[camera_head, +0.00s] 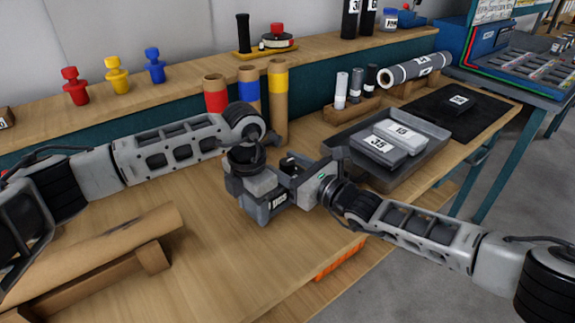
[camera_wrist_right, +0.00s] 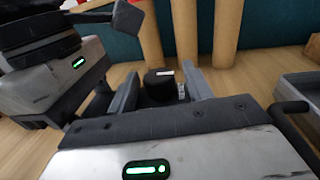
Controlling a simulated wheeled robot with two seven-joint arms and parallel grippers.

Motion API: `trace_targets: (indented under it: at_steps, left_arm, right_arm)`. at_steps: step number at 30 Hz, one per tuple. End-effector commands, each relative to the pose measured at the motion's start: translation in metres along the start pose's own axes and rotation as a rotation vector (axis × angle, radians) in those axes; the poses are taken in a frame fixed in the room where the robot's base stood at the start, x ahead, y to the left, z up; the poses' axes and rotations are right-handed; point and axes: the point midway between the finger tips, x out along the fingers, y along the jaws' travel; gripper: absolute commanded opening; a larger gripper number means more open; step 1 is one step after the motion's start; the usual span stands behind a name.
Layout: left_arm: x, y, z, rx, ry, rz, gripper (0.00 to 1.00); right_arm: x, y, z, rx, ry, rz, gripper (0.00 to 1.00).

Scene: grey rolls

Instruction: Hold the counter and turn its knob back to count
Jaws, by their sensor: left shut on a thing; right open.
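The counter, a small dark block with a round black knob and a white edge, shows between the right gripper's fingers in the right wrist view (camera_wrist_right: 160,87). In the head view it is mostly hidden between the two grippers. My left gripper (camera_head: 281,180) is shut on the counter and holds it above the table; its grey body with a green light also shows at left in the wrist view (camera_wrist_right: 78,65). My right gripper (camera_head: 300,172) comes in from the right and is open, with one finger on each side of the knob (camera_wrist_right: 158,78). I cannot tell whether they touch it.
A grey tray (camera_head: 418,170) with labelled blocks stands right of the grippers. Three cardboard tubes with red, blue and yellow bands (camera_head: 278,100) stand behind them. A cardboard roll (camera_head: 100,255) lies front left. The wooden table (camera_head: 225,265) is clear at front centre.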

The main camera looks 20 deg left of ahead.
Motion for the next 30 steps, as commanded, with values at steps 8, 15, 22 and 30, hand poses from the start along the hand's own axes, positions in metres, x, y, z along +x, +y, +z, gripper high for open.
trace_targets:
  at_steps: [8, 15, 22, 30]
  left_arm:
    - [-0.0008, -0.0001, 0.0006, 0.0, -0.002, 0.0, 0.19]
    - [-0.0008, -0.0001, 0.0005, 0.0, -0.002, 0.0, 0.19]
    - [-0.0009, -0.0008, 0.0006, 0.002, -0.002, -0.002, 0.19]
    - [-0.0009, -0.0008, 0.0007, 0.003, -0.003, -0.001, 0.19]
  right_arm:
    - [-0.0003, 0.0, -0.0001, -0.001, 0.001, 0.0, 0.11]
    - [0.0003, 0.0014, -0.001, 0.002, -0.003, -0.02, 0.07]
    - [0.0011, 0.0022, -0.0004, 0.008, -0.005, -0.106, 0.07]
    - [-0.0003, 0.0005, -0.0004, 0.0, 0.006, -0.138, 0.07]
